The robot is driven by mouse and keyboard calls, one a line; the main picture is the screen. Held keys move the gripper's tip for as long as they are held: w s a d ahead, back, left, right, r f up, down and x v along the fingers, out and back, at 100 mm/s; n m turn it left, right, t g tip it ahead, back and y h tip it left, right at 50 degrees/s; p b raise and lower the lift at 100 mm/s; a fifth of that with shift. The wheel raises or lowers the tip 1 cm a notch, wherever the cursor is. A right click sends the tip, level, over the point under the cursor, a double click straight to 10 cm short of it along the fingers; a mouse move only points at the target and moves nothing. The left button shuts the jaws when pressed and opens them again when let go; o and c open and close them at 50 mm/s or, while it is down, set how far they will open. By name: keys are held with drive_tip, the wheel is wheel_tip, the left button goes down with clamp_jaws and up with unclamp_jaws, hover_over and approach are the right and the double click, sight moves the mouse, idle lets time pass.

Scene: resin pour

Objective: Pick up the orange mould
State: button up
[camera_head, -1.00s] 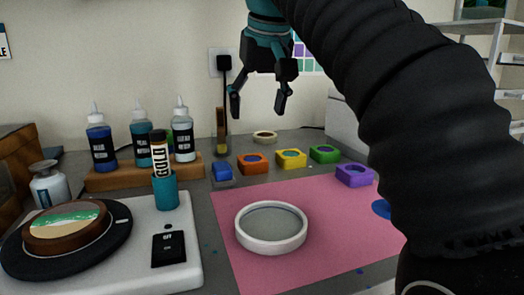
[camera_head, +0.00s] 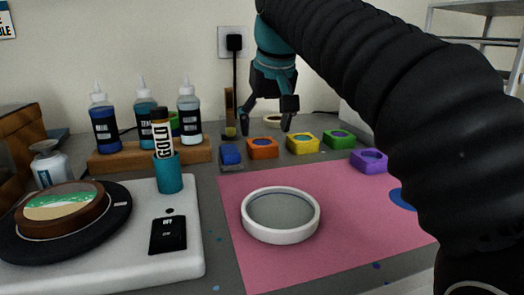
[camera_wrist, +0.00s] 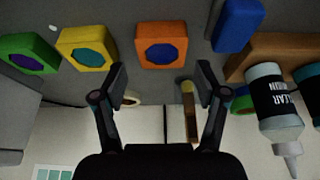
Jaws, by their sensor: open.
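The orange mould (camera_head: 262,153) is a small block with a dark round hollow, on the grey table behind the pink mat. It stands between a blue block (camera_head: 231,154) and the yellow mould (camera_head: 302,147). My gripper (camera_head: 266,132) is open and empty, its fingertips just above the orange mould in the head view. In the wrist view the orange mould (camera_wrist: 162,58) shows upside down beyond my open fingers (camera_wrist: 162,78), nearly centred between them. No contact shows.
A green mould (camera_head: 337,143) and a purple mould (camera_head: 369,166) stand to the right. Several bottles on a wooden stand (camera_head: 170,155) are at left. A white ring mould (camera_head: 250,226) lies on the pink mat (camera_head: 330,255). A cream ring (camera_head: 272,121) lies behind.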

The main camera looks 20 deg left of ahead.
sight(262, 143)
drive_tip(key=x, duration=0.4)
drive_tip(key=shift+s+f+b, duration=0.15)
drive_tip(key=shift+f+b, duration=0.15)
drive_tip(key=shift+b, duration=0.1)
drive_tip(key=c, duration=0.9)
drive_tip(key=shift+r, duration=0.2)
drive_tip(key=shift+a+r+p, duration=0.1)
drive_tip(key=shift+r+p, duration=0.65)
drive_tip(key=shift+r, duration=1.15)
drive_tip(key=w+d+r, duration=0.1)
drive_tip(key=d+r, duration=0.2)
drive_tip(key=d, duration=0.2)
drive_tip(key=w+d+r+p, duration=0.1)
drive_tip(key=w+d+r, duration=0.1)
drive_tip(key=d+r, duration=0.2)
drive_tip(key=shift+d, duration=1.15)
